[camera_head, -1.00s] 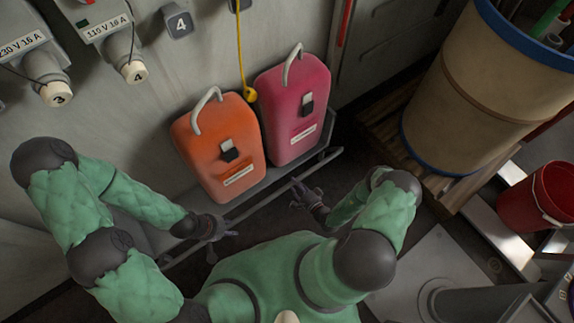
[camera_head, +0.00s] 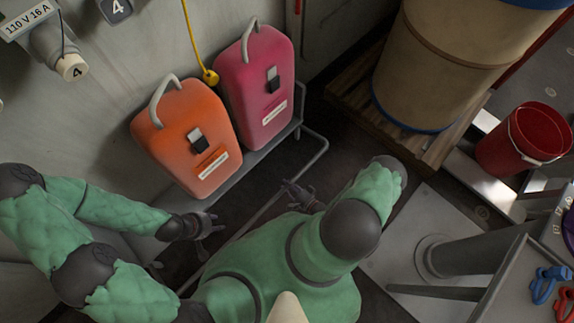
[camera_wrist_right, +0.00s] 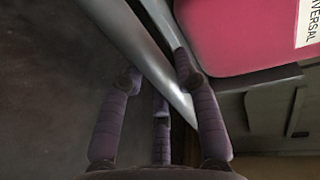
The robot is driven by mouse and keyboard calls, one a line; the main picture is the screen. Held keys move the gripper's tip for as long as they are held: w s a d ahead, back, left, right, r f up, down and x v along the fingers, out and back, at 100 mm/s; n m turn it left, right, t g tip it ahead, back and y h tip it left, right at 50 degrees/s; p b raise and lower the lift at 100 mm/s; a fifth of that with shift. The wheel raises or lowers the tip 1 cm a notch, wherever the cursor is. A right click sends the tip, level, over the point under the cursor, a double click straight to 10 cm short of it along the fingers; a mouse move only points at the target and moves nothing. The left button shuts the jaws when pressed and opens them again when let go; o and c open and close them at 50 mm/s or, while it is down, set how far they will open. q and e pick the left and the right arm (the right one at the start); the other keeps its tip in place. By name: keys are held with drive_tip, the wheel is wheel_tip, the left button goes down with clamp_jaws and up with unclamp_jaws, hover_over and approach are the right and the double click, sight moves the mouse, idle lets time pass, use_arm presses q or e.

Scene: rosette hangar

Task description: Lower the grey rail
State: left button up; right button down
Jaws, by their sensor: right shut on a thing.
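The grey rail (camera_head: 236,239) is a thin bar running diagonally in front of a low shelf. It stands out from the shelf front, with a bent end arm at its upper right. My right gripper (camera_head: 293,191) is at the rail's middle. In the right wrist view the rail (camera_wrist_right: 153,62) passes between the fingers of the right gripper (camera_wrist_right: 163,85), which is shut on it. My left gripper (camera_head: 214,222) is left of the rail, near the shelf's front edge. Its fingers are too small and dark to judge, and I cannot tell whether it touches the rail.
An orange case (camera_head: 183,125) and a pink case (camera_head: 250,75) stand on the shelf behind the rail. A yellow cord (camera_head: 194,40) hangs between them. A large barrel (camera_head: 435,65) on a wooden pallet (camera_head: 350,95) and a red bucket (camera_head: 520,140) stand at right. Dark floor lies below the rail.

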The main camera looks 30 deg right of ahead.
drive_tip(key=shift+f, duration=0.1)
idle(0.3)
drive_tip(key=c, duration=0.9)
unclamp_jaws()
drive_tip(key=shift+w+a, duration=0.1)
drive_tip(key=shift+s+d, duration=0.3)
drive_tip(key=shift+s, duration=0.25)
drive_tip(key=v, duration=1.1)
drive_tip(key=shift+a, duration=0.1)
